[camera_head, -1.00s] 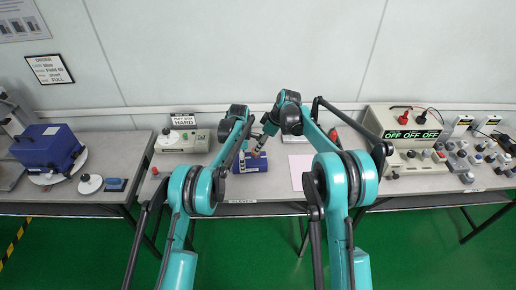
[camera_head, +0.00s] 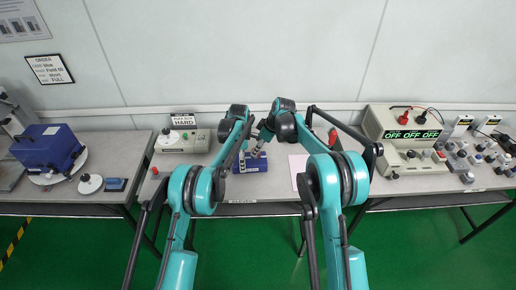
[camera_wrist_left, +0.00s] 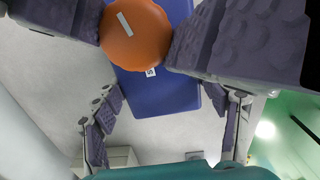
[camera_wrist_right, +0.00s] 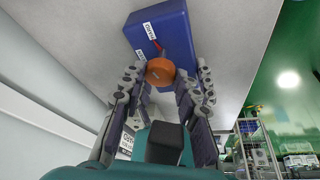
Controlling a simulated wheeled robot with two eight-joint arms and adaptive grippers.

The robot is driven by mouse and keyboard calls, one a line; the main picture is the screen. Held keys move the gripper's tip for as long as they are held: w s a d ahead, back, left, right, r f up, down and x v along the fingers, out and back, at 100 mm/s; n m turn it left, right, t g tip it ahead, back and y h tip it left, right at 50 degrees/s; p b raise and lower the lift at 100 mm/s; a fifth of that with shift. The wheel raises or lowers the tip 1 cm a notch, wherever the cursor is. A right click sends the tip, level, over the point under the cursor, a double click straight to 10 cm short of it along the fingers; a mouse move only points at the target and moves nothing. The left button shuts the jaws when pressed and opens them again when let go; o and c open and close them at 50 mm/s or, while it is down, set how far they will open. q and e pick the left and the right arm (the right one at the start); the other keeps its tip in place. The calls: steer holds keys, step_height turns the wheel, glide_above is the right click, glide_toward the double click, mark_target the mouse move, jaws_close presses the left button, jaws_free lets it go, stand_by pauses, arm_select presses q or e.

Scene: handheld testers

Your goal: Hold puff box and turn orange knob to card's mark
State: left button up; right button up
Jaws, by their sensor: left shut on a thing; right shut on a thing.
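The blue puff box (camera_head: 238,168) lies on the bench, partly hidden by my arms in the head view. Its orange knob (camera_wrist_left: 137,44) with a white line fills the top of the left wrist view. The knob (camera_wrist_right: 160,71) also shows in the right wrist view, where the box (camera_wrist_right: 170,38) carries white labels. My left gripper (camera_wrist_left: 165,100) is shut on the box, with pads at its two sides. My right gripper (camera_wrist_right: 165,82) is shut on the knob, with pads either side of it. The card (camera_head: 184,120) stands behind and reads HARD.
A beige device (camera_head: 182,141) stands left of the box. A white sheet (camera_head: 297,168) lies to the right. A larger tester reading OFF (camera_head: 412,134) and several knobs are further right. A blue device (camera_head: 45,148) is far left.

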steer(key=shift+m, duration=0.5)
steer(key=o, duration=1.2)
steer(key=shift+c, duration=0.2)
steer(key=v, duration=1.2)
steer(key=shift+s, duration=0.25)
steer(key=shift+a, duration=0.1)
